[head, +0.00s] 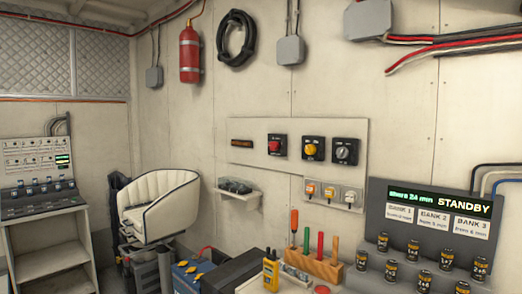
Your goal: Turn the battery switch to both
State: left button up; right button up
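A pale wall panel (240,155) in the middle of the head view carries three square black switch units in a row. The left unit has a red knob (274,147), the middle one a yellow knob (311,149) and the right one a grey knob (344,151). Their labels are too small to read, so I cannot tell which is the battery switch or where each knob points. A small dark plate with orange lettering (242,143) sits left of them. Neither of my grippers is in view.
Below the panel are a small shelf (238,194) and a plate with orange-capped sockets (330,192). A bench holds a tool block (315,264), a yellow handheld device (271,272) and a display reading STANDBY (427,222) with several batteries. A white seat (159,206) stands left.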

aim_at(274, 146)
jog(key=u, duration=0.7)
jog(key=i, duration=0.7)
jog(key=u, duration=0.6)
